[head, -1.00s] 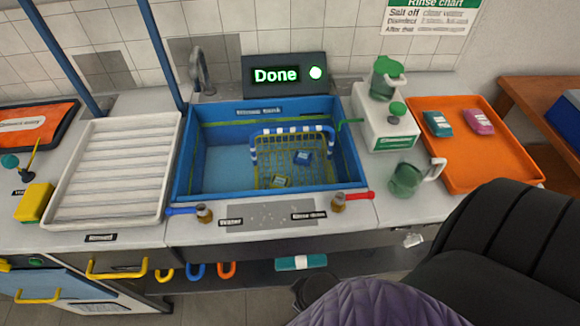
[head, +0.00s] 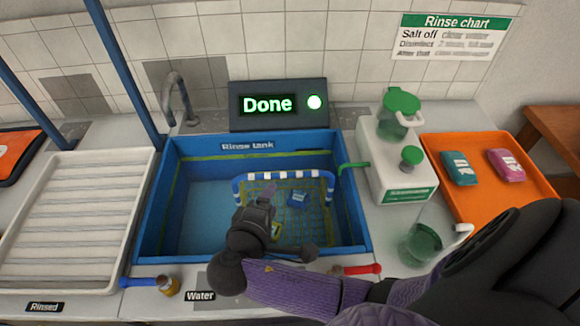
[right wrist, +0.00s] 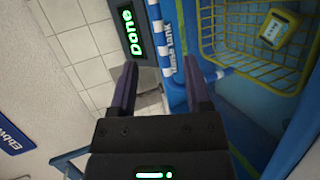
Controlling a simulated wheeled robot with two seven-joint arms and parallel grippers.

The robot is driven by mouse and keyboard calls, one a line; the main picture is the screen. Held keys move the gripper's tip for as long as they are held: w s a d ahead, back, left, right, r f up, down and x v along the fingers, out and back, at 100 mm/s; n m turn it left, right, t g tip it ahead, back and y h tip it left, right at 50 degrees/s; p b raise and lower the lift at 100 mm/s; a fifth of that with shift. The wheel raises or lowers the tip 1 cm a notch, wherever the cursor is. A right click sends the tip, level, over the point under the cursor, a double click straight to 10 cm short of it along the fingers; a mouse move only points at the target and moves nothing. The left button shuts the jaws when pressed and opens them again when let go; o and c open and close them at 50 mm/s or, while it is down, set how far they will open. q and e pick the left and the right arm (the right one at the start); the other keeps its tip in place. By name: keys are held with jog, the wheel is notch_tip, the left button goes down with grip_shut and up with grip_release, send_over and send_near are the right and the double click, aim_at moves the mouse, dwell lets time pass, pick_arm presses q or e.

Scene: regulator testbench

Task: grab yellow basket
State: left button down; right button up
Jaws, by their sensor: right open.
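The yellow wire basket (head: 316,208) sits in the right half of the blue rinse tank (head: 148,225). Its raised handle (head: 284,176) is banded blue and white. A blue item (head: 297,198) lies in the basket, and a yellow one is partly hidden behind my gripper. My right gripper (head: 268,190) is over the tank in front of the handle. In the right wrist view its two fingers (right wrist: 158,85) are apart and empty, with the striped handle (right wrist: 165,45) and yellow basket (right wrist: 250,45) beyond and to the right. My left gripper is not in view.
A "Done" display (head: 278,104) stands behind the tank. A white ribbed tray (head: 75,215) is at left. A white dispenser (head: 395,165), a green jug (head: 420,245) and an orange tray (head: 470,205) are at right. A tap (head: 178,98) rises behind the tank.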

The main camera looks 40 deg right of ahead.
aim_at(283, 174)
jog(key=b+x, duration=0.3)
jog(key=x, duration=0.7)
jog(key=shift+w+d, duration=0.15)
jog(key=shift+w, duration=0.2)
grip_shut()
dwell(0.8)
